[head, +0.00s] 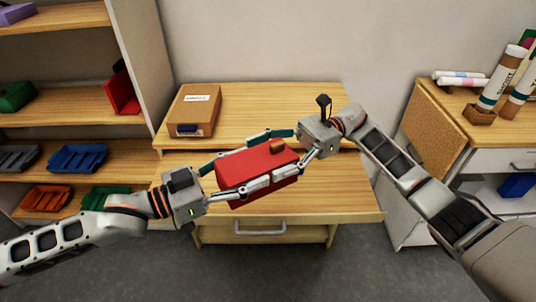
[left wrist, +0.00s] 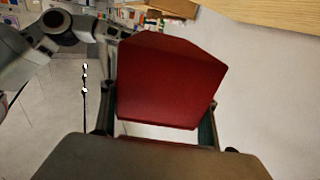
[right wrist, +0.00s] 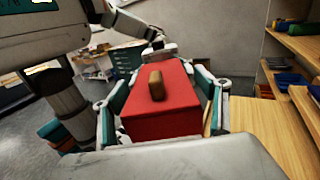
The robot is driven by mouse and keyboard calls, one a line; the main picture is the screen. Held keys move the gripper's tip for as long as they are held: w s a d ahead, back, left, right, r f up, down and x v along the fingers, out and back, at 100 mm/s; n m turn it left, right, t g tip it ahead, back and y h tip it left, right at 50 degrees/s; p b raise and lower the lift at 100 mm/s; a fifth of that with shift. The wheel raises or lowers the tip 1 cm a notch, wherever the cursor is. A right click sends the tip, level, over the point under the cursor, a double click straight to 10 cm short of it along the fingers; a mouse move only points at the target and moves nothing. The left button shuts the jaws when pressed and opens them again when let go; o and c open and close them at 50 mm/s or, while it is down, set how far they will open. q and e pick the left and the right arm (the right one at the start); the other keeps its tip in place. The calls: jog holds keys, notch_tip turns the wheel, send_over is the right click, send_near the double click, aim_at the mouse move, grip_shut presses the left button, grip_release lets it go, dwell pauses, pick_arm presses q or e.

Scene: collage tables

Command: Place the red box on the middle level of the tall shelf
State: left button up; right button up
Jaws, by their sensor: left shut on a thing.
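The red box (head: 258,165), with a small brown block on its top, is held in the air above the low wooden table. My left gripper (head: 228,180) is shut on its left end; the box fills the left wrist view (left wrist: 170,80). My right gripper (head: 285,155) has its fingers on either side of the right end. The box also lies between those fingers in the right wrist view (right wrist: 165,112), but whether they press on it is unclear. The tall shelf (head: 143,60) stands at the left, with several wooden levels; one level (head: 60,119) holds green and red items.
A cardboard box (head: 194,108) sits on the table's raised back level (head: 270,97). Blue, red and green trays occupy the lower shelf levels. A white cabinet (head: 480,160) with cardboard tubes stands at the right. The table's front part (head: 330,200) is bare.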

jog(key=c, duration=0.8)
pick_arm(q)
jog(key=o, duration=1.2)
jog(key=shift+o, duration=0.2)
jog(key=shift+a, duration=0.1)
